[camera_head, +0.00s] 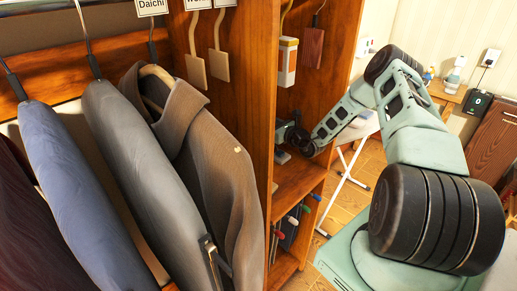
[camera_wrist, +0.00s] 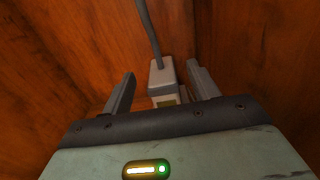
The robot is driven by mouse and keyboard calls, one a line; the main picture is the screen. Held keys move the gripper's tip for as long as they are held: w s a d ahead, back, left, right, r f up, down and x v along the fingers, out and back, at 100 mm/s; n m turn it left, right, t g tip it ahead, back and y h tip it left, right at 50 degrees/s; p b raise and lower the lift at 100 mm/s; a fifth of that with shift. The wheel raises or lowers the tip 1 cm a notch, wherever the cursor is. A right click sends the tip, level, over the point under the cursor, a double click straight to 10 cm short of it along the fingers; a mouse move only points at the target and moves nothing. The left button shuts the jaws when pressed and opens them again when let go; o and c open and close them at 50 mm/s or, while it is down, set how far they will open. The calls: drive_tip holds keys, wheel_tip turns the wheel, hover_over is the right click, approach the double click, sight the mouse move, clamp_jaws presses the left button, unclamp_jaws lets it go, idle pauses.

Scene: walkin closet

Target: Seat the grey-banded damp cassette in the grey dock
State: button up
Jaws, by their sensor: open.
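My gripper (camera_wrist: 161,72) is open in the wrist view, one finger on each side of a small grey block (camera_wrist: 160,76). A grey rod or cable rises from the block's top, and a pale yellowish patch shows on its lower front. Gaps show between the fingers and the block. I cannot tell whether this block is the damp cassette or the grey dock. In the head view my gripper (camera_head: 294,142) is inside the wooden cabinet, just above a shelf, its fingers hard to make out.
Wooden walls enclose my gripper closely. A white box (camera_head: 287,64) with an orange edge and a dark red tag (camera_head: 313,47) hang above it. Several garments (camera_head: 130,150) hang left of the wooden divider (camera_head: 262,100). Small handled tools (camera_head: 290,220) are below the shelf (camera_head: 296,183).

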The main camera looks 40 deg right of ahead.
drive_tip(key=s+d+b, duration=0.1)
drive_tip(key=s+b, duration=0.1)
drive_tip(key=s, duration=1)
drive_tip(key=shift+s+d+b, duration=0.15)
drive_tip(key=shift+d+b, duration=0.15)
drive_tip(key=shift+d, duration=0.05)
